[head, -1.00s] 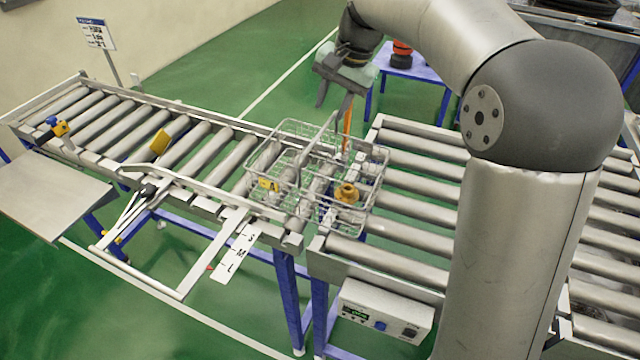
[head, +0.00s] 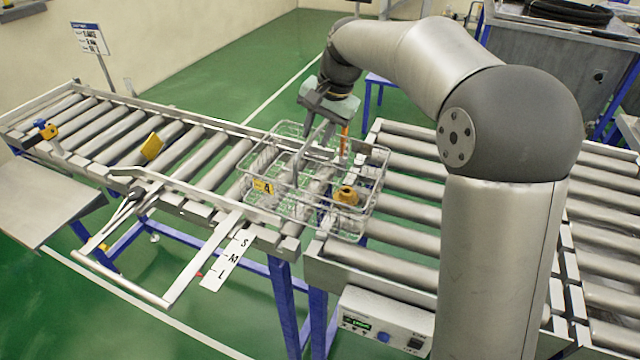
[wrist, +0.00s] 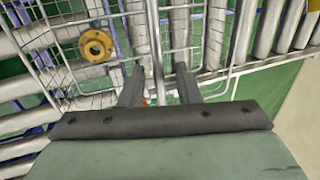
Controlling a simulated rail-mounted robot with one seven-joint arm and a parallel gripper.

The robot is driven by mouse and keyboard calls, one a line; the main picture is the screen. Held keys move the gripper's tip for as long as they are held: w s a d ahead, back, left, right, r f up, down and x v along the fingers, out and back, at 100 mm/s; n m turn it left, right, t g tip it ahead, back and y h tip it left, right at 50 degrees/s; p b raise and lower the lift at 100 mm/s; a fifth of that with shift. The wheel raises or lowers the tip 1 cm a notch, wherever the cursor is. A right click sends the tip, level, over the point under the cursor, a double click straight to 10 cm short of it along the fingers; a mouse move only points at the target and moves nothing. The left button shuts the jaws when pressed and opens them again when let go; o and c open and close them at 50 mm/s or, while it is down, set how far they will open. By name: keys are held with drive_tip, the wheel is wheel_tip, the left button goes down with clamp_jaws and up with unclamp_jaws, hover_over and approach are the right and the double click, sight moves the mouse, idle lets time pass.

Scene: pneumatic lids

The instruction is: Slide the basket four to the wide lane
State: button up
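The wire basket with a yellow tag marked 4 (head: 263,187) spans the joint between the left and right roller conveyors. A brass-coloured flanged part (head: 347,195) sits in its near right part and also shows in the wrist view (wrist: 96,46). My gripper (head: 316,138) is at the basket's far side, fingers pointing down into its top. In the wrist view my gripper (wrist: 158,82) has its fingers apart, with the basket's middle bar (wrist: 154,45) running between them. Whether either finger touches the bar cannot be told. No lane is labelled as wide.
An S, M, L scale (head: 229,259) lies beside a guide frame (head: 125,277) at the left conveyor's near edge. A yellow block (head: 152,146) stands on the left rollers. A control box (head: 382,322) hangs below the right conveyor (head: 405,205), whose rollers beyond the basket are clear.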

clamp_jaws()
drive_tip(key=shift+r, duration=0.1)
drive_tip(key=s+d+b, duration=0.1)
drive_tip(key=s+d, duration=0.2)
drive_tip(key=d, duration=0.4)
drive_tip(key=shift+d+b, duration=0.25)
drive_tip(key=shift+b, duration=0.15)
idle(0.5)
drive_tip(key=s+d, duration=0.3)
drive_tip(key=d, duration=0.4)
drive_tip(key=shift+d+b, duration=0.2)
drive_tip(key=shift+b, duration=0.25)
idle(0.3)
